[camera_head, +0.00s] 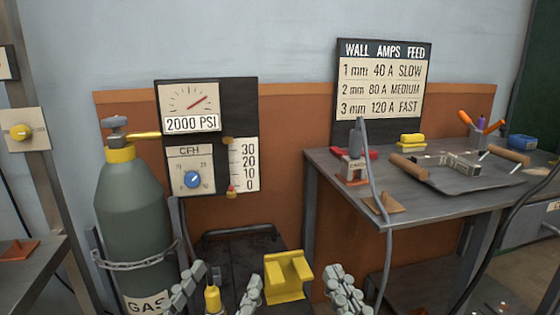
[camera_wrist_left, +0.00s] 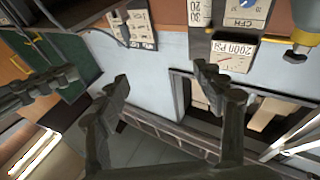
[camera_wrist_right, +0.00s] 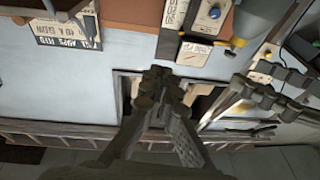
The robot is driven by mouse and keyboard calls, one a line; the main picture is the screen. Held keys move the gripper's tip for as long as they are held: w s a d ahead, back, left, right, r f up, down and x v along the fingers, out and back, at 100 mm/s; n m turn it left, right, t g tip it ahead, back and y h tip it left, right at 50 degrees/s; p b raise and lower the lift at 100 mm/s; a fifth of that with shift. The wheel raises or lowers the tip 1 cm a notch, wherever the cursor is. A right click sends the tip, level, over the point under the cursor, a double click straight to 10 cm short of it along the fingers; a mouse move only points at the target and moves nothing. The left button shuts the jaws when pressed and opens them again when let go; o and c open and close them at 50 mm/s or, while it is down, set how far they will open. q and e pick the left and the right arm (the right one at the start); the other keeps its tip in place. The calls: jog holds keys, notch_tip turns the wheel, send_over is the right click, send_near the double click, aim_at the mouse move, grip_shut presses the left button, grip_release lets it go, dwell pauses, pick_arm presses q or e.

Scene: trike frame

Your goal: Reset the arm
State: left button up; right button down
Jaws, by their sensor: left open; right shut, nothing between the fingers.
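My left gripper (camera_head: 224,274) is at the bottom of the head view, left of centre, its two fingers spread and empty. Its fingers stand well apart in the left wrist view (camera_wrist_left: 162,76). My right gripper (camera_head: 336,272) is at the bottom of the head view, right of centre. In the right wrist view its fingers (camera_wrist_right: 162,76) are together with nothing between them. Both grippers point up in the head view. A yellow block-like part (camera_head: 288,275) shows between them; I cannot tell whether it is near either one.
A gas cylinder (camera_head: 132,220) is chained at the left, beside a gauge panel (camera_head: 239,110). A metal workbench (camera_head: 335,172) with a tray (camera_head: 470,185) and tools stands at the right. A grey hose (camera_head: 376,170) hangs over its front. A feed chart (camera_head: 383,82) stands behind.

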pick_arm(q)
jog(key=w+a+f+g+y+p, duration=0.1)
jog(key=a+f+g+y+p, duration=0.2)
jog(key=f, duration=0.6)
jog(key=a+f+g+y+p, duration=0.1)
jog(key=a+f+g+p, duration=0.2)
jog(key=f, duration=0.6)
pick_arm(e)
jog(key=w+d+f+g+h, duration=0.1)
jog(key=d+f+g+h, duration=0.2)
jog(key=f, duration=0.6)
jog(key=d+f+g+h, duration=0.1)
jog(key=d+f+g, duration=0.25)
jog(key=f, duration=0.55)
pick_arm(q)
jog(key=s+a+f+n+g+y+p, duration=0.1)
jog(key=s+a+f+g+y+p, duration=0.3)
jog(key=s+a+f+g, duration=0.6)
jog(key=s+a+f, duration=0.3)
jog(key=shift+f+n+g, duration=0.35)
jog(key=shift+n+g, duration=0.05)
pick_arm(e)
jog(key=s+d+f+m+g+h, duration=0.2)
jog(key=s+d+f+g+h, duration=0.2)
jog(key=s+d+f+g, duration=0.6)
jog(key=s+d+f, duration=0.2)
jog(key=s+f, duration=0.1)
jog(key=shift+d+f, duration=0.2)
jog(key=shift+f, duration=0.15)
